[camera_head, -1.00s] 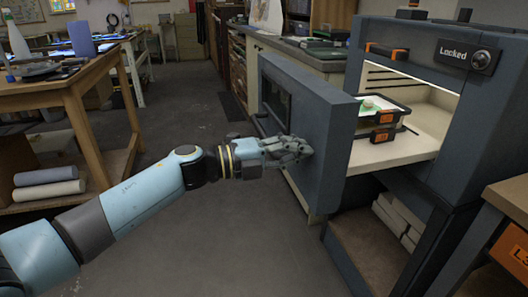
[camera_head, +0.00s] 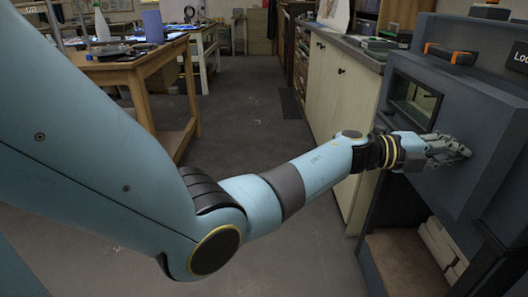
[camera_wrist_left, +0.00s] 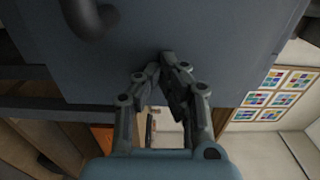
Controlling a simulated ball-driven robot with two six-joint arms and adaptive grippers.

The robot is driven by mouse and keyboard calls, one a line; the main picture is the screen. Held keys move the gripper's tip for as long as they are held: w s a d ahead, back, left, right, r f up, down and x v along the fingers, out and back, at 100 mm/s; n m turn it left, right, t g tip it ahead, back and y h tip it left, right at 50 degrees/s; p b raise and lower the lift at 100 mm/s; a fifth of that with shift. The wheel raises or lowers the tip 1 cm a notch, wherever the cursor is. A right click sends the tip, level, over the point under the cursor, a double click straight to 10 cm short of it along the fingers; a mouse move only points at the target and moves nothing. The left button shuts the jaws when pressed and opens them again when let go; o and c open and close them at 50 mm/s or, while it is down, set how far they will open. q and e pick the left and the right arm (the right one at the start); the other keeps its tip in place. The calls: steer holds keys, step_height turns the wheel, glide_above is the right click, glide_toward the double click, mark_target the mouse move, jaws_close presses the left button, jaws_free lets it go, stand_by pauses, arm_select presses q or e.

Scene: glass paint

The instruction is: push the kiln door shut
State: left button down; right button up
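The kiln door (camera_head: 440,188) is a thick dark grey slab with a small window (camera_head: 414,103). It now stands across the front of the kiln (camera_head: 490,50), shut or nearly shut; I cannot tell whether a thin gap is left. My left gripper (camera_head: 464,150) has its fingers at the door's outer face, apparently touching it. In the left wrist view the door (camera_wrist_left: 230,50) fills the upper part, with a dark curved handle (camera_wrist_left: 92,18) at upper left. The gripper (camera_wrist_left: 163,62) has its fingertips together with nothing held. The kiln's inside is hidden. My right gripper is out of view.
An orange-and-black object (camera_head: 450,53) lies on the kiln ledge above the door. Pale blocks (camera_head: 442,245) sit on the shelf below. A cabinet (camera_head: 335,95) stands left of the kiln, and a wooden table (camera_head: 130,72) at left. The floor between is clear.

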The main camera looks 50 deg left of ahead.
mark_target(472, 150)
arm_select(q)
steer(key=b+x, duration=0.1)
steer(key=x, duration=0.3)
steer(key=shift+w+d+r, duration=0.1)
steer(key=shift+w+r, duration=0.1)
stand_by(0.3)
